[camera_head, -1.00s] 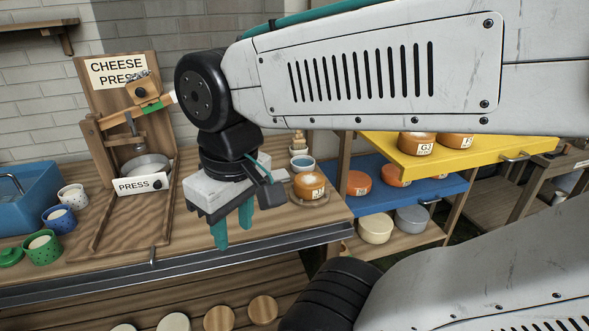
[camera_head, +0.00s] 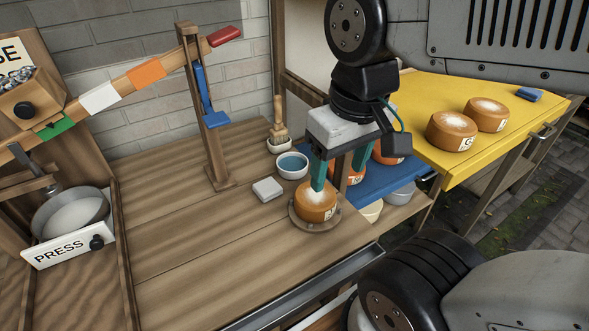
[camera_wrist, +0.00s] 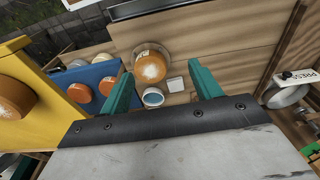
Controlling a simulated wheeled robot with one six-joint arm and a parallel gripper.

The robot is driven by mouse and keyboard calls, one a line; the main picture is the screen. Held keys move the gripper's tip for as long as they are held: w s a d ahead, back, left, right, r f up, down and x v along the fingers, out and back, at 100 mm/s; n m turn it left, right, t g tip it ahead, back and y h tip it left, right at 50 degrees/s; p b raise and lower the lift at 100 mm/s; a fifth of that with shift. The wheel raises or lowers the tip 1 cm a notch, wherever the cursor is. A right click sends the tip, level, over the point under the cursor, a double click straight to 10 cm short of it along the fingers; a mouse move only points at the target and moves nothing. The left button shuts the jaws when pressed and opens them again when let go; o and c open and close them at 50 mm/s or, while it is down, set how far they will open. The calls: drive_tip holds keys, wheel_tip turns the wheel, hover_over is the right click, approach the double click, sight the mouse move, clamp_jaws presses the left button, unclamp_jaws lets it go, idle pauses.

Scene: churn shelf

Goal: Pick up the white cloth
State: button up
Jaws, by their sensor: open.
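The white cloth (camera_head: 267,189) is a small folded square lying flat on the wooden bench, left of a blue-lined bowl and a cheese wheel. It also shows in the wrist view (camera_wrist: 175,84), between the fingers in the picture and beyond them. My gripper (camera_head: 339,170) is open and empty. In the head view it hangs to the right of the cloth, with its left finger in front of the cheese wheel. In the wrist view its two teal fingers (camera_wrist: 163,85) are spread wide, and nothing is between them. The cloth is fully visible.
The cheese wheel (camera_head: 316,202) sits on a round board beside the white bowl (camera_head: 292,166). A brush (camera_head: 278,130) stands in a small pot behind. A wooden post (camera_head: 205,120) rises left of the cloth. The yellow shelf (camera_head: 440,100) is at right. Bench left of the cloth is clear.

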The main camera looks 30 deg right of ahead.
drive_tip(key=w, duration=0.6)
drive_tip(key=g, duration=0.1)
approach(267, 186)
drive_tip(key=shift+s+a+f, duration=0.1)
drive_tip(key=shift+s+f, duration=0.05)
drive_tip(key=shift+f, duration=0.15)
drive_tip(key=shift+w+f+n, duration=0.25)
drive_tip(key=shift+f+n, duration=0.05)
drive_tip(key=shift+f, duration=0.35)
wheel_tip(267, 186, down, 7)
drive_tip(key=shift+f, duration=0.1)
drive_tip(key=c, duration=0.7)
